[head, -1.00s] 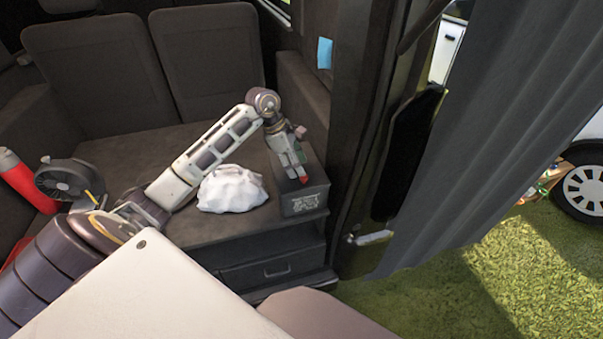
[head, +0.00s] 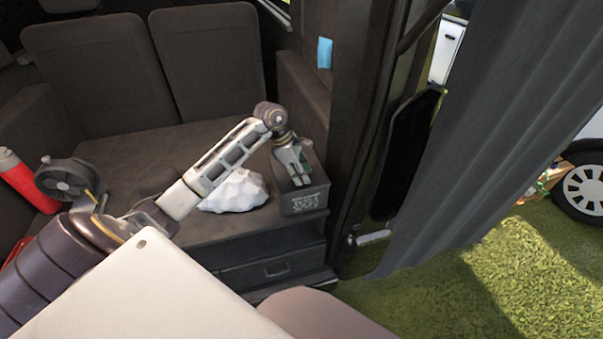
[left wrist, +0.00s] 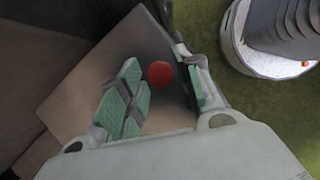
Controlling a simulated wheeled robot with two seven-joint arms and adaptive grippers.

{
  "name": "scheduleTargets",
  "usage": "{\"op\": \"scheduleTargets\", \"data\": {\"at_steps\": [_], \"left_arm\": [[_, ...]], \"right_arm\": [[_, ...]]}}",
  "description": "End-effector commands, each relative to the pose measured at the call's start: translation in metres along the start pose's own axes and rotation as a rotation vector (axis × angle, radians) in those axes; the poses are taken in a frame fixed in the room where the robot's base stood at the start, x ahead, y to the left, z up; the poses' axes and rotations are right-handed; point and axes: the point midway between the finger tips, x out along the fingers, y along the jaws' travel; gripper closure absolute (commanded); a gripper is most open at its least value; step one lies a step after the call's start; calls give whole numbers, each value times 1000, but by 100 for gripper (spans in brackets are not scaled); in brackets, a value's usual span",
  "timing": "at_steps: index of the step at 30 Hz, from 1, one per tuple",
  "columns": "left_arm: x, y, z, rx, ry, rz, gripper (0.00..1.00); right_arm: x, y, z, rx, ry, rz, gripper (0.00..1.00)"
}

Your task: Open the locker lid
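A dark grey box-shaped locker (head: 305,204) with pale markings on its front stands at the right end of the dark bench. My left gripper (head: 298,177) points down at its top. In the left wrist view, a red round knob (left wrist: 160,74) shows between the green-padded fingers of my left gripper (left wrist: 163,90), over a brownish flat surface that seems to be the locker's lid (left wrist: 90,80). The fingers are apart, with gaps beside the knob; contact is not visible. The knob is hidden in the head view. My right gripper is not in view.
A white crumpled lump (head: 238,192) lies left of the locker, below my left arm. A small fan (head: 66,180) and a red bottle (head: 25,180) are at the left. A drawer (head: 272,268) is below the bench, and a grey curtain (head: 500,130) hangs right.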

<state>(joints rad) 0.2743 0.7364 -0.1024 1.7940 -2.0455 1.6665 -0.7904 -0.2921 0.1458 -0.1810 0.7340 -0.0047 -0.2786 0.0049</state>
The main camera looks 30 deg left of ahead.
Motion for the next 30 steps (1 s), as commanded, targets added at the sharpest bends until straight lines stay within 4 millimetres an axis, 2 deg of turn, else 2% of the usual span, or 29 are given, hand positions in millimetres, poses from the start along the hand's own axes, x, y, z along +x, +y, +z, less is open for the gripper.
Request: {"op": "scheduleTargets", "data": {"at_steps": [1, 6, 7, 20, 30], "left_arm": [[0, 0, 0, 0, 0, 0, 77], [0, 0, 0, 0, 0, 0, 99], [0, 0, 0, 0, 0, 0, 100], [-3, 1, 1, -3, -5, -10, 100], [-18, 5, 5, -27, -30, -71, 100]], "right_arm": [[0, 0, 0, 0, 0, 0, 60], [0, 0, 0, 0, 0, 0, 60], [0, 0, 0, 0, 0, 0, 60], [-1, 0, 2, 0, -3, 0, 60], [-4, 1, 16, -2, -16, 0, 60]]}}
